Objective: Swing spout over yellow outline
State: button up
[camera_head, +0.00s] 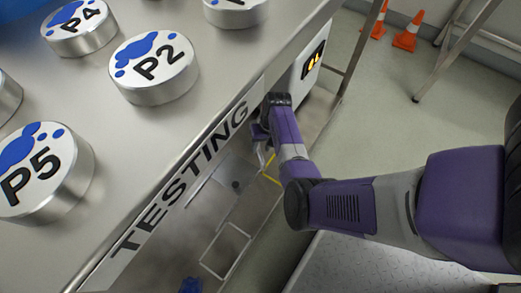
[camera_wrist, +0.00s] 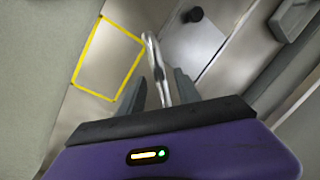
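The spout (camera_wrist: 157,66) is a thin, bent silver tube in the wrist view. Its bend lies just right of the yellow outline (camera_wrist: 84,50), not over its middle. The outline is a slanted yellow rectangle on the metal surface. In the head view only a short yellow line (camera_head: 271,179) shows beside my arm, and the spout (camera_head: 263,154) is partly hidden there. My gripper (camera_wrist: 160,88) has its two dark fingers apart, one on each side of the spout. A gap shows by the left finger; contact at the right finger is unclear.
A metal shelf with a TESTING label (camera_head: 185,185) overhangs on the left and carries several round labelled tins, such as P2 (camera_head: 154,68). A dark knob (camera_wrist: 195,14) sits near the spout. Orange cones (camera_head: 408,37) stand on the floor.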

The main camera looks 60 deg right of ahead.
jog(key=shift+a+f, duration=0.1)
jog(key=shift+f, duration=0.35)
jog(key=shift+c, duration=0.4)
grip_shut()
dwell(0.8)
